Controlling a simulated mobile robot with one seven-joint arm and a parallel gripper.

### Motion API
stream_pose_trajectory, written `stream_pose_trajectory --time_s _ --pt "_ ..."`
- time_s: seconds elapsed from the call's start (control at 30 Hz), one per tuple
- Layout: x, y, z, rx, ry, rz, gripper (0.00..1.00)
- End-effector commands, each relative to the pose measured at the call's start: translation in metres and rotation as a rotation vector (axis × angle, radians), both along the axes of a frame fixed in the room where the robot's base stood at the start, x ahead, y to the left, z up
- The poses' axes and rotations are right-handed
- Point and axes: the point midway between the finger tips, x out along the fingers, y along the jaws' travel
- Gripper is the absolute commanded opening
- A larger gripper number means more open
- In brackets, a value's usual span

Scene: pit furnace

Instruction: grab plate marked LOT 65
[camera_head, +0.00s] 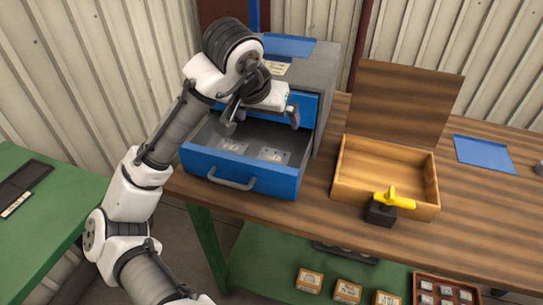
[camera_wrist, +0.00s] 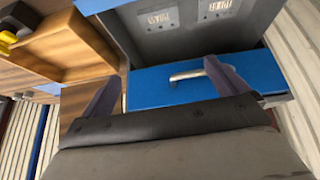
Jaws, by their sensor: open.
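A blue-fronted drawer (camera_head: 240,177) of the grey cabinet stands pulled open. Two light metal plates lie flat inside it, a left plate (camera_head: 232,146) and a right plate (camera_head: 273,155). In the wrist view the plates show at the top, one at left (camera_wrist: 160,18) and one at right (camera_wrist: 217,9). Their markings are too small and turned to read, so I cannot tell which is LOT 65. My gripper (camera_head: 262,118) is open and empty, above the back of the drawer. In the wrist view its fingers (camera_wrist: 165,82) stand apart before a closed blue drawer front (camera_wrist: 150,88).
An open wooden box (camera_head: 385,175) stands right of the cabinet (camera_head: 322,75). A yellow-handled black object (camera_head: 382,213) is at its front edge. A blue sheet (camera_head: 483,153) lies further right. Small boxes (camera_head: 347,291) stand on the green lower shelf (camera_head: 255,262).

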Motion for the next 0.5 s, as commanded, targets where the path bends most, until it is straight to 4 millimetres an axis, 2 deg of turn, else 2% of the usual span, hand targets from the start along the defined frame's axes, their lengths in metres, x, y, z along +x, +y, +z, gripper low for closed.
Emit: stream_pose_trajectory --time_s 0.03,0.17,0.5 --pt "-0.005 0.004 -0.011 0.035 0.049 0.006 0.98" --pt "-0.011 0.009 -0.026 0.077 0.115 0.013 0.98" --pt "0.010 0.001 -0.081 0.077 0.119 0.012 0.98"
